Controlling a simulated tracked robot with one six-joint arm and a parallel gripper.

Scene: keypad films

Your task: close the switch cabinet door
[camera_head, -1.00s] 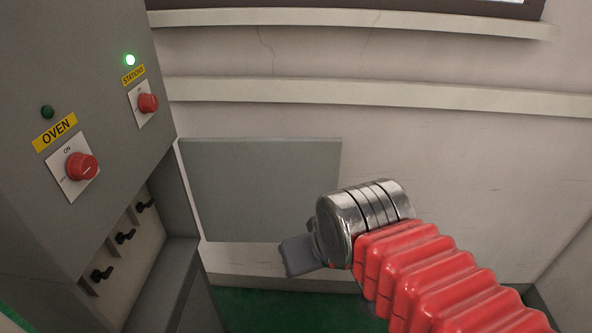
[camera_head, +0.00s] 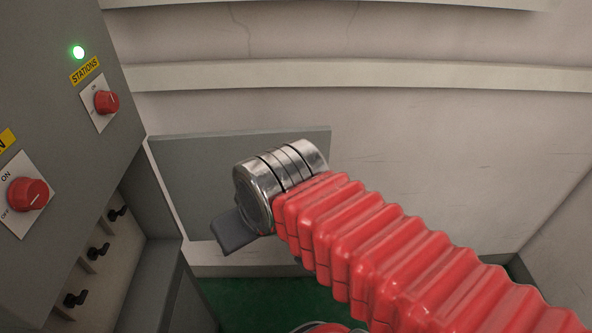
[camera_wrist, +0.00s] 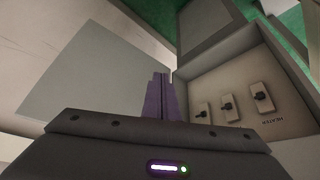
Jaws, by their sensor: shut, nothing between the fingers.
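The switch cabinet (camera_head: 75,140) stands at the left in the head view. Its lower compartment is open and shows three black switches (camera_head: 98,250). The door (camera_head: 185,170) is a flat grey panel, swung open to the right of the compartment. It also shows at the left in the wrist view (camera_wrist: 85,75), with the compartment (camera_wrist: 240,75) at the right. My gripper (camera_head: 233,234) is shut and empty. In the head view it overlaps the door's lower right part. In the wrist view its fingers point up between door and compartment. I cannot tell whether it touches the door.
Two red knobs, one under the STATIONS label (camera_head: 106,102) and one at the far left (camera_head: 28,194), stick out above the compartment. A green lamp (camera_head: 78,52) is lit. A pale wall (camera_head: 450,150) with ledges stands behind. The green floor (camera_head: 250,300) looks clear.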

